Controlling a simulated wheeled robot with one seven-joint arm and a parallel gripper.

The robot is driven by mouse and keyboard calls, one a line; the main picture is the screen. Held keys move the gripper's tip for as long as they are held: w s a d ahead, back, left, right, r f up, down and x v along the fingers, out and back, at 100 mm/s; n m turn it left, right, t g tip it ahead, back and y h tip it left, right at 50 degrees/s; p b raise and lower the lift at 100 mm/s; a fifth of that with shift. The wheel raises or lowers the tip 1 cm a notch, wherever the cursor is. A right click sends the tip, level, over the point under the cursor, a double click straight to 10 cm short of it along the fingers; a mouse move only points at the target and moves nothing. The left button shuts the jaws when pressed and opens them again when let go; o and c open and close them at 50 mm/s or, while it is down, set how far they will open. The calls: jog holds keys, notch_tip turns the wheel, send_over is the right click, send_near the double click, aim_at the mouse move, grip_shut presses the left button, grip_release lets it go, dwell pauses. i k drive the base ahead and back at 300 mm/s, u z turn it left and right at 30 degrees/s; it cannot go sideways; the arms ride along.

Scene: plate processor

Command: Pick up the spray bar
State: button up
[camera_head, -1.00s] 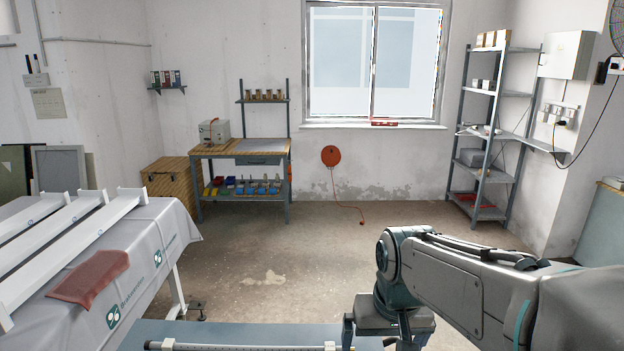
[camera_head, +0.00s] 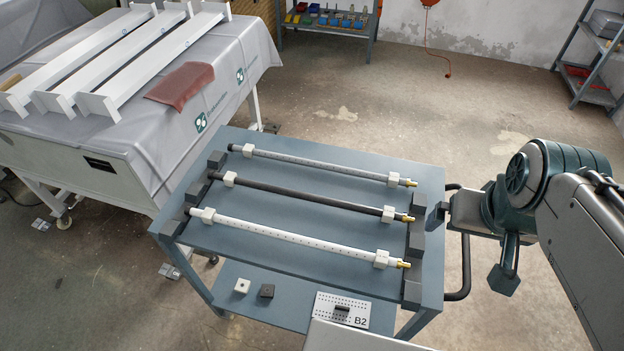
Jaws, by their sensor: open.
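Three spray bars lie side by side across a blue-grey cart (camera_head: 230,245): a grey one (camera_head: 320,166) at the back, a dark one (camera_head: 305,196) in the middle and a white one (camera_head: 290,236) in front. Each has two white blocks on it and a brass tip at its right end. Their ends rest by dark grey supports. Which bar the task means, I cannot tell. My gripper (camera_head: 471,248) is open and empty at the cart's right edge, its fingers apart from each other and to the right of the brass tips.
A black handle (camera_head: 465,270) sticks out on the cart's right side. The lower shelf (camera_head: 250,310) holds two small blocks and a plate marked B2 (camera_head: 343,312). A cloth-covered table (camera_head: 150,150) with white beams and a red cloth (camera_head: 181,83) stands at left.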

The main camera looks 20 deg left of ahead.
aim_at(388, 213)
jog(key=k, duration=1.2)
jog(key=u, duration=0.65)
jog(key=i, duration=1.1)
jog(key=z, duration=0.3)
